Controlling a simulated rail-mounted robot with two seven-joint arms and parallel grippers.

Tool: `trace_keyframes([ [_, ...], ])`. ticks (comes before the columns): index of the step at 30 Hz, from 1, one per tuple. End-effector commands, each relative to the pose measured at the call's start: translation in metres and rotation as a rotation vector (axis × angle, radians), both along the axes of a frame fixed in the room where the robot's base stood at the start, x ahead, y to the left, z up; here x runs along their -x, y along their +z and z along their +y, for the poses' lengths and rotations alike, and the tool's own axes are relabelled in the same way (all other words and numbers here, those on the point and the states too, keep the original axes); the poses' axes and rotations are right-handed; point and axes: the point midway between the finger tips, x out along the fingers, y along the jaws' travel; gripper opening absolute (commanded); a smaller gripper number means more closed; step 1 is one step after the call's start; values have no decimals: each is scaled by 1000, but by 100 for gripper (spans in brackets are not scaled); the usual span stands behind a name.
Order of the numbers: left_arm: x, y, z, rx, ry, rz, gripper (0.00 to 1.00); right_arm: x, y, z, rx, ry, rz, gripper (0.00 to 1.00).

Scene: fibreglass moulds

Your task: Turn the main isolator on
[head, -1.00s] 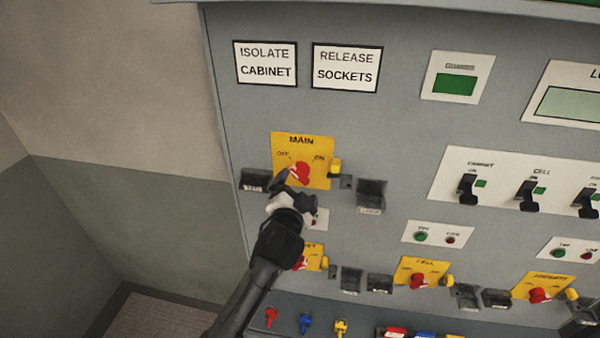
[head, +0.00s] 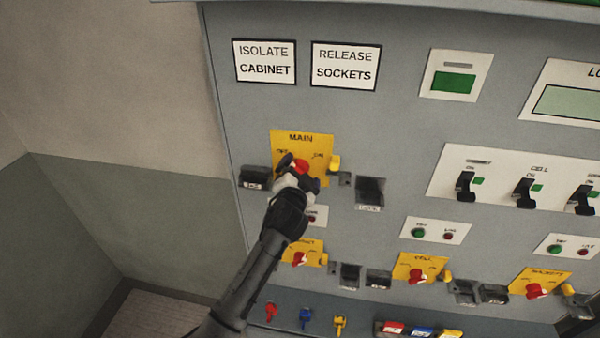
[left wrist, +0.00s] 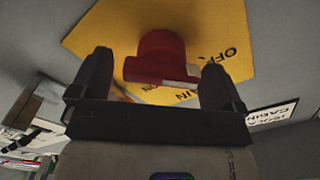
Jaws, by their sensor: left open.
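The main isolator is a red rotary knob (head: 301,167) on a yellow plate (head: 318,146) marked MAIN, OFF and ON, on the upper left of the grey panel. My left gripper (head: 297,172) is at the knob and hides part of it in the head view. In the left wrist view the red knob (left wrist: 160,58) lies between the two open fingers of my left gripper (left wrist: 158,80), with the yellow plate (left wrist: 100,35) behind it. I cannot tell whether a finger touches the knob. My right gripper is not in view.
A yellow tab (head: 334,163) sits at the plate's right edge. Dark label holders (head: 255,178) and (head: 370,190) flank the plate. Other yellow isolators, such as the CELL one (head: 420,268), and black switches (head: 466,187) are lower and to the right. Left of the panel is bare wall.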

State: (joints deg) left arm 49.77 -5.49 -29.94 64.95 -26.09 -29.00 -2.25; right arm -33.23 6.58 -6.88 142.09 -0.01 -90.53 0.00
Motion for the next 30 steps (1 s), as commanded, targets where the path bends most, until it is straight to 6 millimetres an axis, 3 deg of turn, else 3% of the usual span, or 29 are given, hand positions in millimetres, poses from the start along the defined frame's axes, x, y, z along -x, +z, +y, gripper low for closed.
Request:
trace_keyframes([
  [2, 0, 0, 0, 0, 0, 0, 90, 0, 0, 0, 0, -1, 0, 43],
  [16, 0, 0, 0, 0, 0, 0, 45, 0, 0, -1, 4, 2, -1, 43],
  [23, 0, 0, 0, -25, 0, -5, 45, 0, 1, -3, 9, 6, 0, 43],
  [30, 0, 1, 0, -159, 1, -31, 45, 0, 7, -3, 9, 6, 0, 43],
])
